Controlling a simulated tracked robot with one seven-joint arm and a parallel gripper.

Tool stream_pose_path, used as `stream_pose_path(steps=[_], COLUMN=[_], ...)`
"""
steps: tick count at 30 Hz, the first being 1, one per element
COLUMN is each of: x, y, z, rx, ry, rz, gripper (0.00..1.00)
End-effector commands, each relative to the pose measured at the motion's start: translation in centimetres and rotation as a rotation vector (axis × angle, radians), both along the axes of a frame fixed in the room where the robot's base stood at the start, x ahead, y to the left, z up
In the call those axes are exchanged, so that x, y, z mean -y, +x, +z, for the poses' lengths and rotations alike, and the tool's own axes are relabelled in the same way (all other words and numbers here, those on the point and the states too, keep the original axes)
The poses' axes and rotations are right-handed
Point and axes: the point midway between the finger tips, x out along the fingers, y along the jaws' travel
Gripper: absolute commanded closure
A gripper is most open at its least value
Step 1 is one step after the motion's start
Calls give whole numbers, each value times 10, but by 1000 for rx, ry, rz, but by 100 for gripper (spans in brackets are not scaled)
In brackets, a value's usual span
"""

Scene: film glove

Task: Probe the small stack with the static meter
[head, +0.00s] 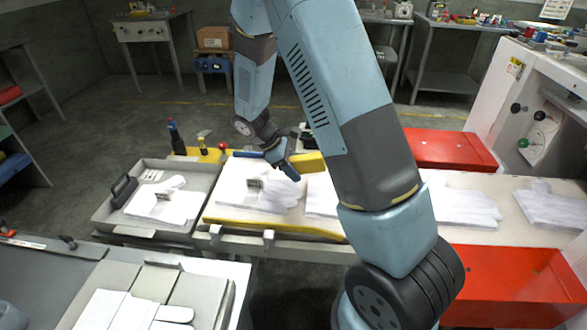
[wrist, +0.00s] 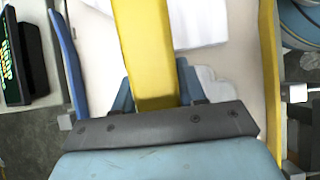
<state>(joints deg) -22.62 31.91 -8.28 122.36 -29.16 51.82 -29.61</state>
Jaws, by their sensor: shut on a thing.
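My gripper (head: 284,163) is shut on a yellow block-like tool, which I take as the static meter (head: 310,162). In the wrist view, the meter (wrist: 143,45) runs up out of the picture between the two blue fingers (wrist: 156,90). White glove pieces lie below it in the wrist view (wrist: 203,25). A white stack with a small metal clip (head: 235,185) lies on the bench, left of my gripper. Another clipped white stack (head: 165,203) lies in the grey tray (head: 105,212) at the left. I cannot tell which stack is the small one.
A yellow rail (head: 270,228) edges the bench's front. A blue bar (head: 248,154) lies behind the middle stack. Dark bottles (head: 177,138) stand behind the grey tray. More white gloves (head: 465,207) lie at right, between two red surfaces (head: 450,150). A dark display (wrist: 22,50) shows in the wrist view.

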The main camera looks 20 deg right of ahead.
Motion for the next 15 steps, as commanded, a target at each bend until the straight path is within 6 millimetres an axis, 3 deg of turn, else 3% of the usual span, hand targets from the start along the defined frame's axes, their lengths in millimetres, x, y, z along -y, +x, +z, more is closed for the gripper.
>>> stream_pose_path(steps=[5, 15], x=[0, 0], y=[0, 0], z=[2, 27], rx=[0, 2], ry=[0, 0], rz=[0, 0], gripper=[100, 100])
